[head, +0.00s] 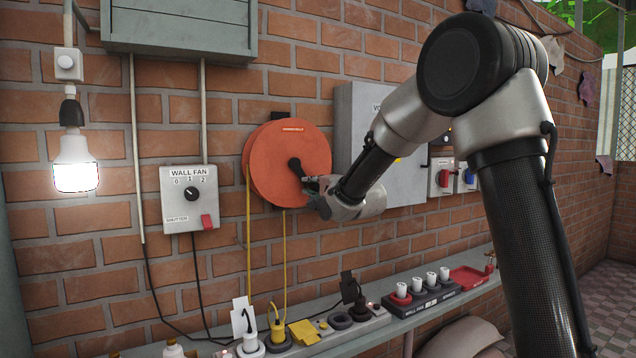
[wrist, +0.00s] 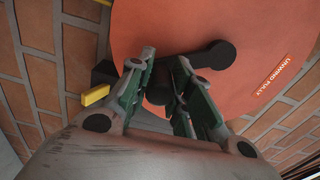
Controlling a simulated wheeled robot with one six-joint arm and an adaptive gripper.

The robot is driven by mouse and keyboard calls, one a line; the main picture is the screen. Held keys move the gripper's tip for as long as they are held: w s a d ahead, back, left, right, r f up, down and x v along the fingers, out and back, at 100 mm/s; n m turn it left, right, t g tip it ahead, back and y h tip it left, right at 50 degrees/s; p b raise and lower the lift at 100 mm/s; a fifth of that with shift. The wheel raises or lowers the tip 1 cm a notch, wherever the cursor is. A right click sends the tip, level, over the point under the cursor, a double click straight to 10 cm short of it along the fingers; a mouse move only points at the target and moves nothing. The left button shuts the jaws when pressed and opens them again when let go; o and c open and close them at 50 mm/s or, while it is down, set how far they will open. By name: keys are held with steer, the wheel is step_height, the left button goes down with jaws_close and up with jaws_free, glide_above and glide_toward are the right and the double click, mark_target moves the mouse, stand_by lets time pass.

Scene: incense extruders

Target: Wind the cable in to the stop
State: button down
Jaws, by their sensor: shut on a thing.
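The orange cable reel (head: 268,165) is mounted on the brick wall, and its face fills the top of the wrist view (wrist: 250,25). Its black crank (head: 295,165) sits on the face; in the wrist view the crank arm (wrist: 208,57) runs left from the hub to between my fingers. My gripper (head: 310,186) is shut on the crank handle (wrist: 158,94), low right of the hub in the head view. The fingers partly hide the handle. The yellow cable (head: 248,235) hangs from the reel in two runs toward the shelf. No stop can be made out clearly.
A wall fan switch box (head: 180,215) is left of the reel; a grey cabinet (head: 355,110) is close behind my arm. Plugs and a power strip (head: 345,325) crowd the shelf (head: 425,312) below. A lit bulb (head: 75,165) hangs at far left.

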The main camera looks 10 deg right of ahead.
steer(key=m, duration=0.1)
steer(key=a+m, duration=0.1)
steer(key=shift+s+a+f+m, duration=0.3)
steer(key=shift+a+f+m, duration=0.05)
steer(key=shift+f+m, duration=0.05)
steer(key=a+m, duration=0.1)
steer(key=m, duration=0.1)
steer(key=shift+s+a+f+m, duration=0.15)
steer(key=shift+s+a+m, duration=0.1)
steer(key=shift+a+m, duration=0.1)
steer(key=shift+s+a+m, duration=0.25)
steer(key=shift+a+m, duration=0.5)
steer(key=shift+m, duration=0.4)
steer(key=shift+s+a+r+m, duration=0.15)
steer(key=shift+a+m, duration=0.25)
steer(key=shift+m, duration=0.25)
steer(key=shift+s+a+r+m, duration=0.1)
steer(key=shift+a+m, duration=0.25)
steer(key=shift+m, duration=0.3)
steer(key=c, duration=1.3)
jaws_free()
steer(key=shift+o, duration=0.2)
steer(key=shift+s, duration=0.15)
